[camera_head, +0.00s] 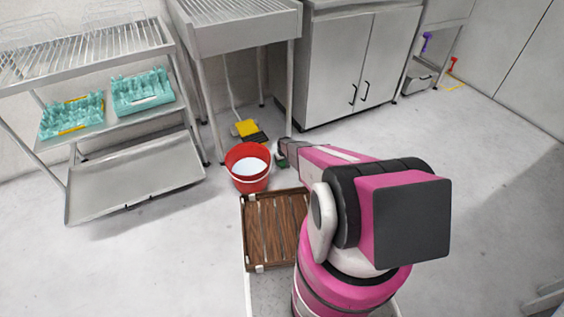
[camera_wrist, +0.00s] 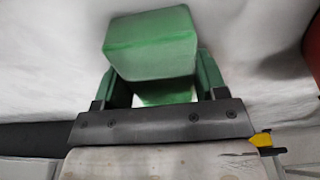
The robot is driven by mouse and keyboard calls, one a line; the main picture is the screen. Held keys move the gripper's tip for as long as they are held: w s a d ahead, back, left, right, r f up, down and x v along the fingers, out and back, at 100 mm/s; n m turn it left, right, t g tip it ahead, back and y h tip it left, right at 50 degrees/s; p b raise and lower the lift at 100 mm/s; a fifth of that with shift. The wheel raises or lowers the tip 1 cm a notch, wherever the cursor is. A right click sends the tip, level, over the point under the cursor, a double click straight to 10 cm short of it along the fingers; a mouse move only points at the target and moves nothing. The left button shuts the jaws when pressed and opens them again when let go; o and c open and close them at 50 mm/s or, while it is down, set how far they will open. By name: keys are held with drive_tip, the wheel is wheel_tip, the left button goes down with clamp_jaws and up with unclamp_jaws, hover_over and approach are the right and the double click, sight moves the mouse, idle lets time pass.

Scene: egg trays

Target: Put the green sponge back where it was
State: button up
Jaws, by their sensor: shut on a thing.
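The green sponge (camera_wrist: 150,45) is a pale green block with rounded edges. In the wrist view it sits between the two green fingers of my gripper (camera_wrist: 165,78), which is shut on it. The background there is pale, blurred floor, and the height of the sponge above it is hard to tell. In the head view my gripper (camera_head: 283,155) reaches away from me, just right of the red bucket (camera_head: 236,178). Only a small dark green patch shows at its tip, so the sponge is mostly hidden there.
The bucket holds something white. A yellow and black item (camera_head: 246,128) lies behind it by the sink leg. A wooden slatted crate (camera_head: 246,228) is in front. A metal rack (camera_head: 190,172) with teal egg trays stands left, a cabinet (camera_head: 345,70) behind. Floor to the right is clear.

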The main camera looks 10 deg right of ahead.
sight(283, 163)
drive_tip(key=shift+f, duration=0.1)
drive_tip(key=o, duration=0.9)
drive_tip(key=shift+c, duration=0.2)
wheel_tip(283, 163, up, 13)
drive_tip(key=s, duration=0.2)
drive_tip(key=s+r+m+g, duration=0.1)
drive_tip(key=s+r, duration=1.6)
drive_tip(key=r, duration=0.3)
drive_tip(key=s+r+m, duration=0.2)
drive_tip(key=s+r, duration=1.6)
drive_tip(key=r, duration=0.3)
drive_tip(key=shift+r+m+g+h, duration=0.15)
drive_tip(key=shift+m+g+h, duration=0.15)
drive_tip(key=shift+g, duration=0.1)
